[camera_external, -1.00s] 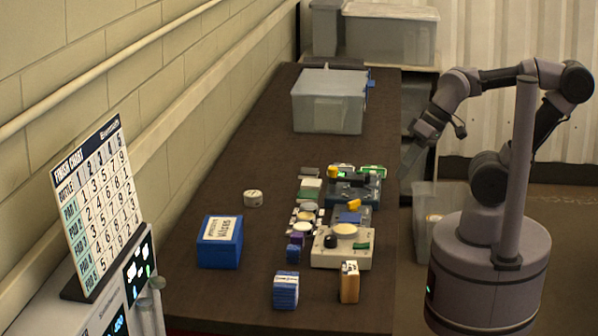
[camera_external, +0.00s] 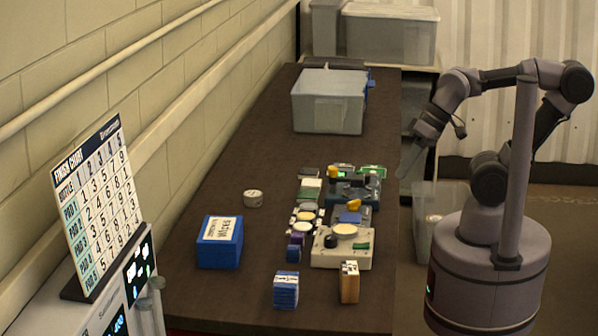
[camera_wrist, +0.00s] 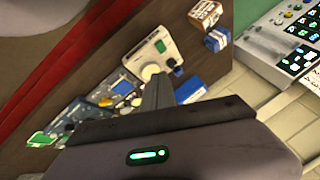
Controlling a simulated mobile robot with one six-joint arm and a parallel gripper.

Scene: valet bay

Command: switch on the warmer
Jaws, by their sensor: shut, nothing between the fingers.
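A cream box with a round pale plate and a black knob, which looks like the warmer (camera_external: 341,259), sits near the right edge of the brown table. A green part is on its top. It also shows in the wrist view (camera_wrist: 141,58), beyond my fingers. My gripper (camera_external: 405,168) is shut and empty, raised beside the table's right edge, farther back than the warmer. In the wrist view, my shut fingers (camera_wrist: 157,90) point toward the table and overlap the area just below the plate. I cannot tell the knob's setting.
Blue devices with yellow parts (camera_external: 351,192) stand directly behind the warmer. A small brown-and-white box (camera_external: 349,285) and a blue stack (camera_external: 286,291) are in front. A blue box (camera_external: 219,243) lies left, a grey bin (camera_external: 328,104) at the back. The table's middle left is mostly clear.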

